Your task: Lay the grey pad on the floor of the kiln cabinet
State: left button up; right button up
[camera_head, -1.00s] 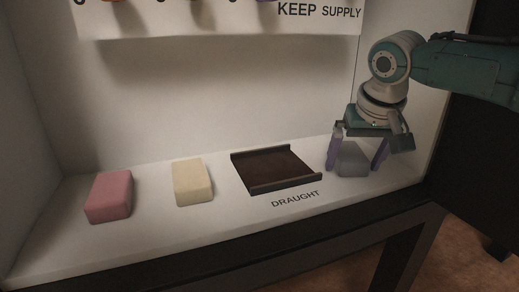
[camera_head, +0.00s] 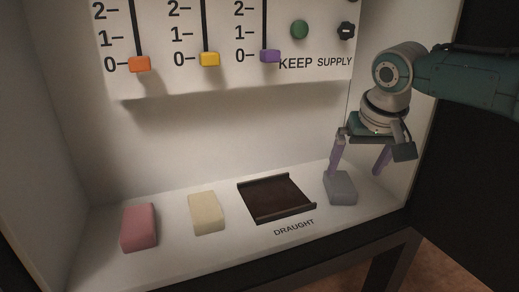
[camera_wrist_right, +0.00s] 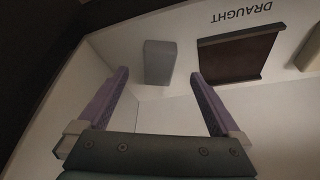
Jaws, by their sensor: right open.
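The grey pad (camera_head: 340,188) lies on the white floor of the kiln cabinet (camera_head: 180,262), at the right, beside the dark draught slot. My right gripper (camera_head: 359,172) is open above and just behind the pad, with its purple fingers apart and nothing between them. In the right wrist view the pad (camera_wrist_right: 159,62) lies beyond the open fingertips of the right gripper (camera_wrist_right: 160,75), apart from both. My left gripper is not in view.
A dark sliding tray marked DRAUGHT (camera_head: 276,198) sits left of the pad. A cream block (camera_head: 206,212) and a pink block (camera_head: 139,227) lie further left. A panel with orange (camera_head: 139,64), yellow (camera_head: 209,59) and purple (camera_head: 270,56) sliders hangs on the back wall.

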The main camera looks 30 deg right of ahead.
jog(key=s+a+f+n+y+p, duration=0.1)
jog(key=s+a+f+n, duration=0.15)
jog(key=s+a, duration=0.55)
jog(key=s+a+f+n+y+p, duration=0.15)
jog(key=s+a+n, duration=0.3)
jog(key=a, duration=0.65)
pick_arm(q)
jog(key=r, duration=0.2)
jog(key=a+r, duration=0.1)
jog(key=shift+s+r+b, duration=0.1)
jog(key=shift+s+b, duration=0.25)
pick_arm(e)
jog(key=s+a+r, duration=0.1)
jog(key=s+r, duration=0.1)
jog(key=s, duration=0.5)
jog(key=s+a+r, duration=0.1)
jog(key=s+r, duration=0.1)
jog(key=s, duration=0.5)
jog(key=shift+s+a+r+n, duration=0.25)
jog(key=shift+s+r+n, duration=0.05)
jog(key=shift+r, duration=0.05)
